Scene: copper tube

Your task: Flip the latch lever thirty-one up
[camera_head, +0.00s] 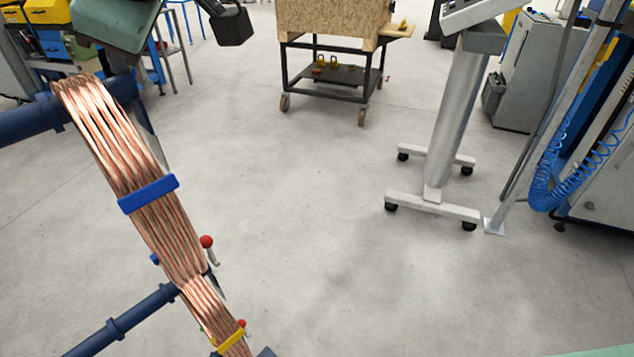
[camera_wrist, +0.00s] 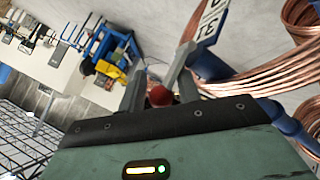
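In the wrist view a red ball knob (camera_wrist: 159,96) shows between the two grey fingers of my gripper (camera_wrist: 156,62), low down near the palm. The fingers are apart, with the knob in the gap; I cannot tell whether either touches it. The knob's stem is hidden. A white tag (camera_wrist: 209,24) reading 31 stands just right of the fingers. In the head view, red-knobbed levers stand beside the copper tube bundle (camera_head: 160,218), one at mid-height (camera_head: 207,242) and one lower (camera_head: 242,323). I cannot tell which lever carries tag 31.
A blue clamp (camera_head: 149,194) and a yellow clamp (camera_head: 230,340) wrap the bundle. Dark blue pipes (camera_head: 120,325) run to it from the left. Copper tubes (camera_wrist: 265,80) pass close to the right finger. A wheeled cart (camera_head: 340,75) and a stand (camera_head: 435,205) are farther off; the floor between is clear.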

